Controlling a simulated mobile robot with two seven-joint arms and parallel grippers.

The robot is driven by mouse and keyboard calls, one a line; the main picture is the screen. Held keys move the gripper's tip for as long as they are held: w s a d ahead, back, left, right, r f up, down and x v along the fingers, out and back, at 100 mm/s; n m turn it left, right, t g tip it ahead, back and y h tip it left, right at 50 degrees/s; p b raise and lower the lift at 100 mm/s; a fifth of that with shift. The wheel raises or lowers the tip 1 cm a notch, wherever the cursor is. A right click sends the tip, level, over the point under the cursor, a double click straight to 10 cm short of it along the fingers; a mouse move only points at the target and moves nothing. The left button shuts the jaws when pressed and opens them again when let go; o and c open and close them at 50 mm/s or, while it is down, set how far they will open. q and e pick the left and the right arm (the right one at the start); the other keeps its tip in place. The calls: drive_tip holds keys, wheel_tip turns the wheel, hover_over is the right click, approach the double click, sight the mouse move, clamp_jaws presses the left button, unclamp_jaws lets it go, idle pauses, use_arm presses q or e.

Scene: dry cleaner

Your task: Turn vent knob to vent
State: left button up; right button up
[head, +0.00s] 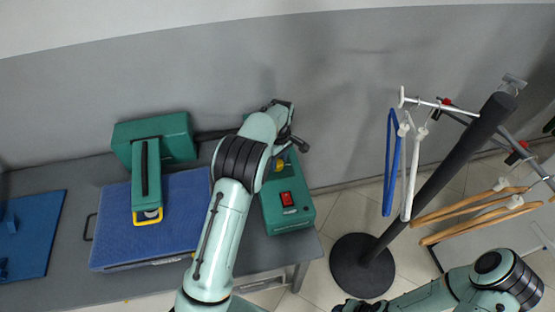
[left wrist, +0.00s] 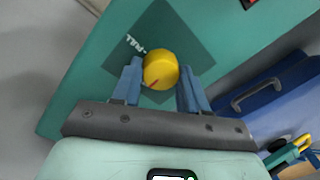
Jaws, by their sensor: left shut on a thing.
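The yellow vent knob (left wrist: 161,68) sits on a dark green square plate on the green control box (head: 290,210). A red pointer mark on the knob faces lower left in the left wrist view. White lettering (left wrist: 136,44) lies beside it, too small to read fully. My left gripper (left wrist: 160,84) is shut on the knob, one blue finger on each side. In the head view a bit of the yellow knob (head: 279,166) shows beside my left arm. My right gripper (head: 355,305) is at the bottom edge, partly cut off; its jaws are unclear.
A green press (head: 160,137) stands over a blue pad (head: 185,205) on the grey table (head: 60,290). The box has a red switch (head: 287,198). On the right, a black pole (head: 440,175) stands by a rack with blue, white and wooden hangers.

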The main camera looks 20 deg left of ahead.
sight(279, 161)
use_arm(q)
drive_tip(key=o, duration=1.1)
drive_tip(key=shift+c, duration=0.2)
wheel_tip(279, 161, up, 13)
drive_tip(key=shift+w+d+r, duration=0.15)
drive_tip(key=shift+w, duration=0.2)
